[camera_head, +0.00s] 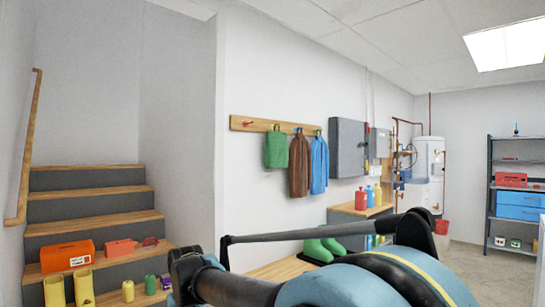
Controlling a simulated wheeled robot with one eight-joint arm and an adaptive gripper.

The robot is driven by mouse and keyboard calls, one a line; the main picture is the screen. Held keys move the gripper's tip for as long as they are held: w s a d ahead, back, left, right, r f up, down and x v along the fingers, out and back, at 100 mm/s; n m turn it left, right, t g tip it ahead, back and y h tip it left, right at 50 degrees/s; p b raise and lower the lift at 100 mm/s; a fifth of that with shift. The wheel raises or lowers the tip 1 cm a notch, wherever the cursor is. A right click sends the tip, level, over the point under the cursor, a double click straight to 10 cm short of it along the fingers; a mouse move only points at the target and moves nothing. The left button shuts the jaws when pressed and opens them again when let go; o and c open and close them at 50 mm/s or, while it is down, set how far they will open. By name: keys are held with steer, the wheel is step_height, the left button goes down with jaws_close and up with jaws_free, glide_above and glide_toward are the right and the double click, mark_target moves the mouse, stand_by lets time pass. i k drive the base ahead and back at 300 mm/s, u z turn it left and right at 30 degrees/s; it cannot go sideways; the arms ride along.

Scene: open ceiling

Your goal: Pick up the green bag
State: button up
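The green bag (276,150) hangs from the left part of a wooden wall rack (248,124). It looks like a small green sack against the white wall, left of a brown jacket. Nothing of mine touches it. Large dark and blue links of my arm fill the bottom of the view, below and to the right of the bag. I cannot make out my gripper's fingers in this view.
A brown jacket (299,165) and a blue jacket (319,164) hang beside the bag. Green boots (322,247) stand below. Wooden stairs (90,198) at left hold an orange box (67,256) and yellow boots (83,287). A shelf unit (489,205) stands far right.

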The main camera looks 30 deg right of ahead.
mark_target(276, 145)
steer(key=z, duration=0.2)
steer(key=i, duration=1.4)
steer(key=z, duration=0.2)
